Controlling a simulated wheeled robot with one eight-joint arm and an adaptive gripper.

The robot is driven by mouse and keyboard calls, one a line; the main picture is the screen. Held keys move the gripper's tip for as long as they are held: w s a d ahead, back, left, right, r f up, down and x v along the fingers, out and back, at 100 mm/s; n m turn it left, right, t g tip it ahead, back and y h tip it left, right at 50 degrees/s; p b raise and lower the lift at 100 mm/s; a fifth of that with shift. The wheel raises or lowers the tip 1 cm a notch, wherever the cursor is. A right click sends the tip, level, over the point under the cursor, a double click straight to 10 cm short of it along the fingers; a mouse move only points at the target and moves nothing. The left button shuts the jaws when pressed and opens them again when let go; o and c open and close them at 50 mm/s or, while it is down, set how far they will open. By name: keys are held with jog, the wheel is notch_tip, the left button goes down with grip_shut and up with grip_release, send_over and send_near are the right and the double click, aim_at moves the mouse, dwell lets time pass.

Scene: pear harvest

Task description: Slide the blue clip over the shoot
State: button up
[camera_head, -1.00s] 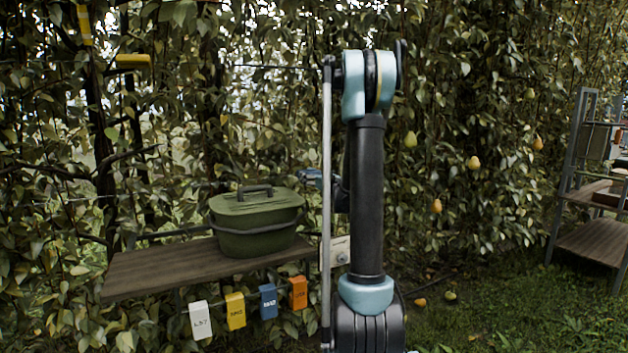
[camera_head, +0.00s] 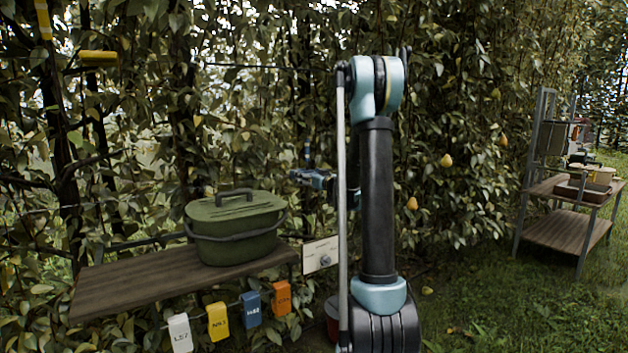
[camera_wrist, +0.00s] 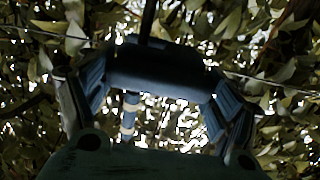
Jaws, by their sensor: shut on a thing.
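My gripper (camera_wrist: 155,68) shows in the wrist view, with its two fingers shut on a dark blue piece that spans between them. This piece looks like the blue clip (camera_wrist: 155,78), but the picture is dark. A dark upright stem, perhaps the shoot (camera_wrist: 148,20), shows above it. I cannot tell whether the clip is around the stem or only in front of it. A thin upright piece with blue and pale bands (camera_wrist: 130,113) shows below, between the fingers. In the head view, my gripper (camera_head: 312,179) is partly hidden behind my arm, close to the hedge.
A wooden shelf (camera_head: 130,290) bears a green lidded box (camera_head: 238,245). White (camera_head: 180,333), yellow (camera_head: 218,321), blue (camera_head: 252,308) and orange (camera_head: 282,298) tags hang below. A yellow tube (camera_head: 98,57) is at upper left. A rack (camera_head: 565,228) stands right, with open grass before it.

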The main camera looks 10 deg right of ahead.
jog(key=shift+w+d, duration=0.1)
jog(key=shift+d, duration=0.2)
jog(key=o, duration=1.5)
jog(key=shift+c, duration=0.2)
jog(key=v, duration=1.2)
jog(key=shift+a+f, duration=0.1)
